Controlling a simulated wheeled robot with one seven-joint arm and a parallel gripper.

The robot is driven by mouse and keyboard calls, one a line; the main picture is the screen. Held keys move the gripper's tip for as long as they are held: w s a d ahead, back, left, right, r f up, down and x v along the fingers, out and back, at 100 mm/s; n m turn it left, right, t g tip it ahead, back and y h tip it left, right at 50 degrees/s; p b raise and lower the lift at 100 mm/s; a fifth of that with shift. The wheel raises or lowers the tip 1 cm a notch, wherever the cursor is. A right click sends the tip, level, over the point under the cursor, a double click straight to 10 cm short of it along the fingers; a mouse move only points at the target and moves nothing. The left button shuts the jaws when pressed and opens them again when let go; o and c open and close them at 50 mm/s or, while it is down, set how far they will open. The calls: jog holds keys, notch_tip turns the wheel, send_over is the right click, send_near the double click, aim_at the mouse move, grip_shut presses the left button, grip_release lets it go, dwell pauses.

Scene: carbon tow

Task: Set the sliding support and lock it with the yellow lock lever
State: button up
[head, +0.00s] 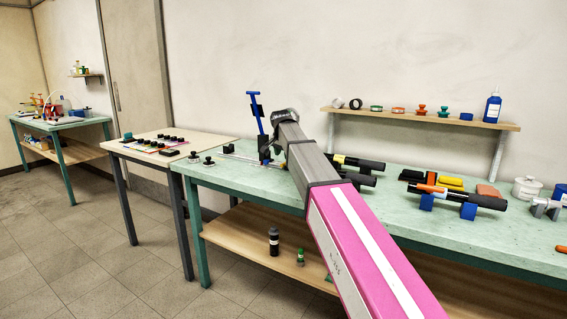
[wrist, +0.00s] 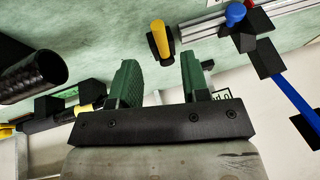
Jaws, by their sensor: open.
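The yellow lever (wrist: 158,35) shows in the wrist view, with a black piece around its lower part. It appears just beyond my open, empty gripper (wrist: 157,64), roughly in line with the gap between the two green fingers. I see no contact. The support has a blue upright (wrist: 292,92) with black blocks; it also stands in the head view (head: 257,118). A blue knob (wrist: 235,14) sits by a silver rail (wrist: 205,27) at the top right of the wrist view. In the head view my arm hides the fingers and the yellow lever.
Black cylinders (head: 357,163) lie right of my arm on the green bench (head: 225,180). Farther right are an orange-and-black tool on blue blocks (head: 460,199) and a white pot (head: 526,188). A shelf (head: 430,116) hangs behind. Small black knobs (head: 194,157) stand at the bench's left end.

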aim_at(284, 164)
jog(key=shift+x, duration=2.65)
grip_shut()
